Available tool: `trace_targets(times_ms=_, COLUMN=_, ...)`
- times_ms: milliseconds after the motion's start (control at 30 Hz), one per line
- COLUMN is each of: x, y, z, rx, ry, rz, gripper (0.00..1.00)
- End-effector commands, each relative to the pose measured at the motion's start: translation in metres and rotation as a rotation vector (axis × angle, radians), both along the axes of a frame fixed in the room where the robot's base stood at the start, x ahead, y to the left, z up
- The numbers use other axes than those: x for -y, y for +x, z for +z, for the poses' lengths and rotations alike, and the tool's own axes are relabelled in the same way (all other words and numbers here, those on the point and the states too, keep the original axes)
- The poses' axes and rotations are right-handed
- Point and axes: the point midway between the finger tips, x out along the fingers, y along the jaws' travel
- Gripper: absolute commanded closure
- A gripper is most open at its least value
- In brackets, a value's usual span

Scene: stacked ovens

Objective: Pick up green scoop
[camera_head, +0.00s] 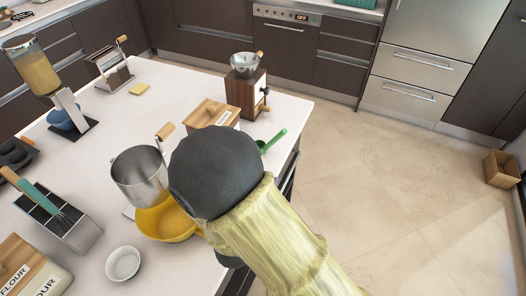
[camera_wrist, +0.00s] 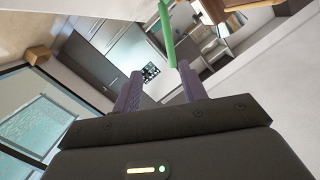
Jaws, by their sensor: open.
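The green scoop (camera_head: 272,141) shows in the head view at the right edge of the white island, just past the dark rounded part of my arm. Its handle points up and right; its other end is partly hidden. In the wrist view a long green piece, apparently the scoop (camera_wrist: 167,32), stands at the top centre. Its lower end appears close to the tip of the right finger. My gripper (camera_wrist: 160,71) is open, with its two fingers apart and nothing clearly between them. My arm hides the gripper in the head view. I cannot tell whether a finger touches the scoop.
The scoop lies near a wooden-lidded box (camera_head: 211,113) and a wooden grinder (camera_head: 246,92). A metal pot (camera_head: 139,173) and a yellow bowl (camera_head: 165,222) stand left of my arm.

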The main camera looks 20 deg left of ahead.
Motion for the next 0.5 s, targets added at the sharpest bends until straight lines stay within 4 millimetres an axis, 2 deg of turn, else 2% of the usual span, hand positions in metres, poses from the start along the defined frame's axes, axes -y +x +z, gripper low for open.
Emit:
trace_targets(times_ms=33, x=-0.005, y=-0.009, z=-0.004, rx=0.039, ry=-0.002, rz=0.006, gripper=0.58)
trace_targets(times_ms=167, x=-0.009, y=-0.02, z=0.0, rx=0.101, ry=0.004, rz=0.008, gripper=0.58)
trace_targets(times_ms=500, x=-0.009, y=-0.021, z=0.002, rx=0.111, ry=0.006, rz=0.006, gripper=0.58)
